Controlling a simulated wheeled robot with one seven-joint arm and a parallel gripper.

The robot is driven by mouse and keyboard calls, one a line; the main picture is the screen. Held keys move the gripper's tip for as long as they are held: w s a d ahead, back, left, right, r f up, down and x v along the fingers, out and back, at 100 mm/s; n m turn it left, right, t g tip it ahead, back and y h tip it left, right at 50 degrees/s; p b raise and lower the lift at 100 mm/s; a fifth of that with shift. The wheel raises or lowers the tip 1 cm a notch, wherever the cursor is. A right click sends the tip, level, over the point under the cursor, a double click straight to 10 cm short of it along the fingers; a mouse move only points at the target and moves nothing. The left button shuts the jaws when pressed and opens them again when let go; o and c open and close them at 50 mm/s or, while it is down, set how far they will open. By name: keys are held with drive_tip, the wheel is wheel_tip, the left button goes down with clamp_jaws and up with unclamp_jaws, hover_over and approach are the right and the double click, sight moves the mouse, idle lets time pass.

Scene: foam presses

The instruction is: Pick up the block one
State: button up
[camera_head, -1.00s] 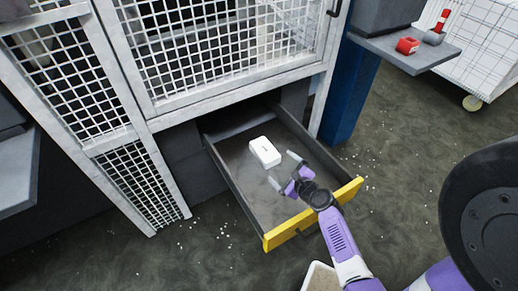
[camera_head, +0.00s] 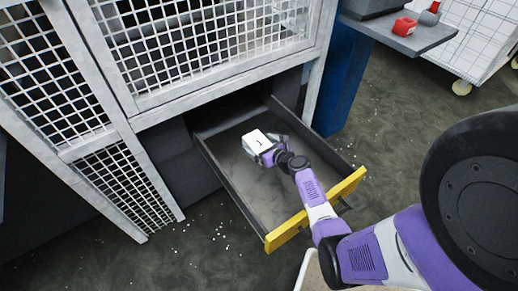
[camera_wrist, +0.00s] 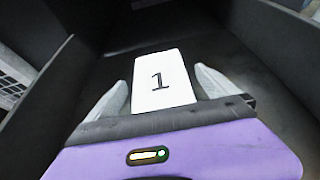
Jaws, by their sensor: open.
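Block one (camera_head: 255,141) is a white block that lies in the open drawer (camera_head: 232,178). The wrist view shows a black "1" on the block (camera_wrist: 161,82). My gripper (camera_head: 266,147) is down inside the drawer at the block. In the wrist view my gripper (camera_wrist: 163,90) is open, with one grey finger on each side of the block. A small gap seems to show between each finger and the block. The near end of the block is hidden behind the gripper body.
The drawer has dark side walls and a yellow front edge (camera_head: 318,208), which my arm passes over. A white mesh guard (camera_head: 200,50) stands above the drawer. A grey shelf (camera_head: 402,36) with a red object (camera_head: 404,27) is at the upper right.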

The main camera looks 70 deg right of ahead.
drive_tip(key=shift+w, duration=0.1)
drive_tip(key=c, duration=1.4)
drive_tip(key=shift+r, duration=0.1)
drive_tip(key=shift+c, duration=0.2)
